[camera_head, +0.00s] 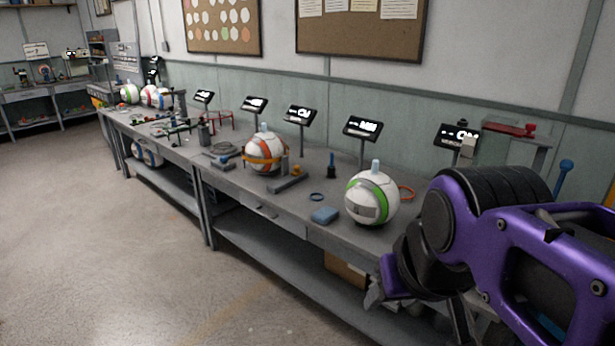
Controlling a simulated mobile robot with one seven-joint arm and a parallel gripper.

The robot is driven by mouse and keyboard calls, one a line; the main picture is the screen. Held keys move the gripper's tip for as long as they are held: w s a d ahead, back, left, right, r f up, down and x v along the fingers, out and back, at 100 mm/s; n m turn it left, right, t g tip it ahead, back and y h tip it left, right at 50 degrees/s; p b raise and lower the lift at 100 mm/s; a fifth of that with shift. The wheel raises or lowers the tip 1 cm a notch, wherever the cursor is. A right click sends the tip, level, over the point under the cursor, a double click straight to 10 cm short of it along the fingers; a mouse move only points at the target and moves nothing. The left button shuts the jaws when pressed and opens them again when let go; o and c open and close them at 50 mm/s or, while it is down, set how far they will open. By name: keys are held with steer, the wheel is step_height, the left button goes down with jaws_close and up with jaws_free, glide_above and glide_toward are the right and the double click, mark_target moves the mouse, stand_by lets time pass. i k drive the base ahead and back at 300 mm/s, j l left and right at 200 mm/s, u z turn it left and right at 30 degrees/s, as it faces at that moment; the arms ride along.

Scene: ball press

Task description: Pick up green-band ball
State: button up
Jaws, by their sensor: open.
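A white ball with a green band (386,193) sits on the grey workbench (280,212), right of the middle. It has a grey patch on its front and a pale blue knob on top. My purple and black arm comes in from the right. Its end, with my gripper (382,292), is low in front of the bench's front edge, below and a little right of the ball, and apart from it. The gripper is open and holds nothing that I can see; its fingers are small and hard to make out.
An orange-banded ball (265,163) stands left of the green-banded one. A blue block (324,215), a blue ring (316,197) and an orange ring (407,192) lie nearby. Small screens on posts (362,128) line the bench's back. The floor (100,250) at left is clear.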

mark_target(372, 197)
steer(key=i+z, duration=0.1)
steer(key=z, duration=0.55)
steer(key=i+j+z, duration=0.5)
steer(key=j+z, duration=0.15)
steer(key=i+j, duration=0.15)
steer(key=i+j+z, duration=0.15)
steer(key=j, duration=0.25)
steer(key=i+j, duration=0.1)
steer(key=j, duration=0.15)
steer(key=z, duration=0.05)
